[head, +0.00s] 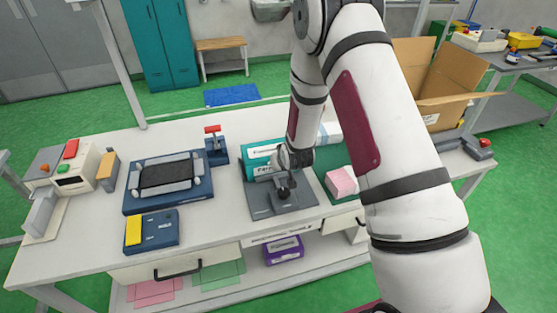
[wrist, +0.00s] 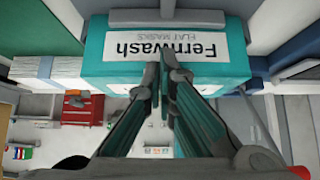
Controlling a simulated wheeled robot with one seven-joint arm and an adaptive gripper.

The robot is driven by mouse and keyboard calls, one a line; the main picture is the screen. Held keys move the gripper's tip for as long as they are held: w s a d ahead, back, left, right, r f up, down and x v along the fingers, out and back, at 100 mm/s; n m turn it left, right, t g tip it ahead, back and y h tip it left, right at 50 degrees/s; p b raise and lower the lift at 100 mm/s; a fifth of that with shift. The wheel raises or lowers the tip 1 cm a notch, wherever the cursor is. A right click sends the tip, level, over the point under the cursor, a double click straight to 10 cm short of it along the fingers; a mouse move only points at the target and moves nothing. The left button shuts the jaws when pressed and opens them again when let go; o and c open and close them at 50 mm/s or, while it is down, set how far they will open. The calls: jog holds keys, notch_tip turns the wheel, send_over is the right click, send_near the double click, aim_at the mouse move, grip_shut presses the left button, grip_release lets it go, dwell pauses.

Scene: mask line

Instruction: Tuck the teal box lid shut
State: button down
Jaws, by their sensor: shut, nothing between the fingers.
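The teal box (head: 258,152) stands on the workbench behind a grey plate (head: 262,205), partly hidden by my arm in the head view. In the wrist view the teal box (wrist: 95,60) spans the top, with a white label reading "Fernwash FLAT MASKS". My gripper (head: 284,190) points down over the grey plate at the near side of the box. In the wrist view my gripper (wrist: 163,65) is shut and empty, its fingertips in front of the label's lower edge. I cannot tell whether they touch the box. The lid's state cannot be made out.
A blue machine with a dark pad (head: 168,178) and a blue block with a yellow part (head: 152,231) are on the left. A red-topped stand (head: 214,148) is left of the box. A pink block (head: 341,182) is to the right. An open cardboard box (head: 430,80) is behind.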

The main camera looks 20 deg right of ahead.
dwell(0.7)
notch_tip(320, 180, up, 6)
jog(key=p, duration=0.2)
jog(key=s+f, duration=0.1)
jog(key=s, duration=0.2)
jog(key=s+f, duration=0.1)
jog(key=s, duration=0.2)
jog(key=s+f+b, duration=0.1)
jog(key=s+f, duration=0.1)
jog(key=s, duration=0.1)
jog(key=shift+s, duration=0.25)
jog(key=s+r+g, duration=0.1)
jog(key=s+r, duration=0.2)
jog(key=r, duration=0.9)
jog(key=s+r, duration=0.4)
jog(key=r, duration=0.8)
jog(key=s+r+g, duration=0.1)
jog(key=s+r, duration=0.5)
jog(key=s, duration=0.5)
jog(key=s+r, duration=0.6)
jog(key=s, duration=0.4)
jog(key=shift+s+a+r+g, duration=0.2)
jog(key=shift+s+a+g, duration=0.05)
jog(key=shift+s+g, duration=0.15)
